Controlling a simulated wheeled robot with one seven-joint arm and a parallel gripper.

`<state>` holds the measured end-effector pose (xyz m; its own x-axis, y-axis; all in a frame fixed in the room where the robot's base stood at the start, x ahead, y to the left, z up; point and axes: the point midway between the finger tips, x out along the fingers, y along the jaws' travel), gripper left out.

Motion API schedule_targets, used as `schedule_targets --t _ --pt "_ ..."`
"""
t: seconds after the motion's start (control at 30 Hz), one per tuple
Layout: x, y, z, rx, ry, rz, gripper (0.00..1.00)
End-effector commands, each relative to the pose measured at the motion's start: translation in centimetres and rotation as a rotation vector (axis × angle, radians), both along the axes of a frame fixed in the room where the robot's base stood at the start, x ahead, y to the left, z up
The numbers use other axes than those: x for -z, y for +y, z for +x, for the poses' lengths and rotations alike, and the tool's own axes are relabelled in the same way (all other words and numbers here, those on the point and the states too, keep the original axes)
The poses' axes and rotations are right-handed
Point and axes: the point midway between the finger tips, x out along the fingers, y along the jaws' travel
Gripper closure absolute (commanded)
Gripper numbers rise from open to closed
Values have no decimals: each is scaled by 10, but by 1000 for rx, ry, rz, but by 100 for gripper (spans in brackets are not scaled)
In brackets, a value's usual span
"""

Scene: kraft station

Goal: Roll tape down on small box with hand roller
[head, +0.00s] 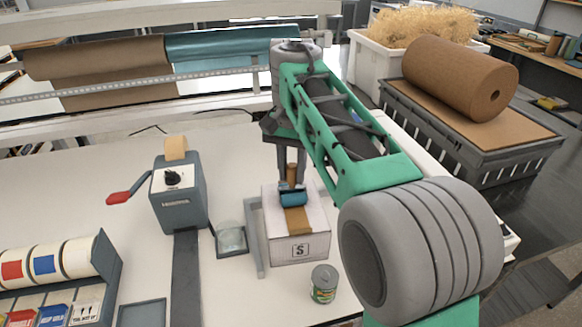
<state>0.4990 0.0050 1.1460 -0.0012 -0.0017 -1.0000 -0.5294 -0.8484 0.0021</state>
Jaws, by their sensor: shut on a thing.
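The small box (302,246) is white with an "S" label on its front and stands on the white table. A strip of brown tape (297,220) runs along its top and ends near the front edge. My gripper (292,187) points down over the box and is shut on the hand roller. The hand roller (294,199) has a blue cylinder, which is at the tape on the box's top; whether it presses on it I cannot tell.
A grey tape dispenser (180,193) with a red handle stands left of the box. A green-labelled can (323,285) stands close in front. Label rolls (80,257) are at lower left.

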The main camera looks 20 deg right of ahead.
Motion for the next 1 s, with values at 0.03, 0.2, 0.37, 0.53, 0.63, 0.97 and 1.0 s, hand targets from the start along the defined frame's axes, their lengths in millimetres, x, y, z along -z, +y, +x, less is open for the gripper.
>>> schedule_targets --t 0.03,0.2,0.37,0.53,0.63,0.97,1.0 --pt "1 0 -2 0 1 1 100" --pt "1 1 -7 0 0 0 100" --pt "1 2 -17 -1 0 0 100" --pt "1 2 -25 -1 0 0 100" --pt "1 3 -27 -1 1 1 100" --pt "1 4 -46 0 1 0 100" --pt "1 4 -46 0 1 0 100"
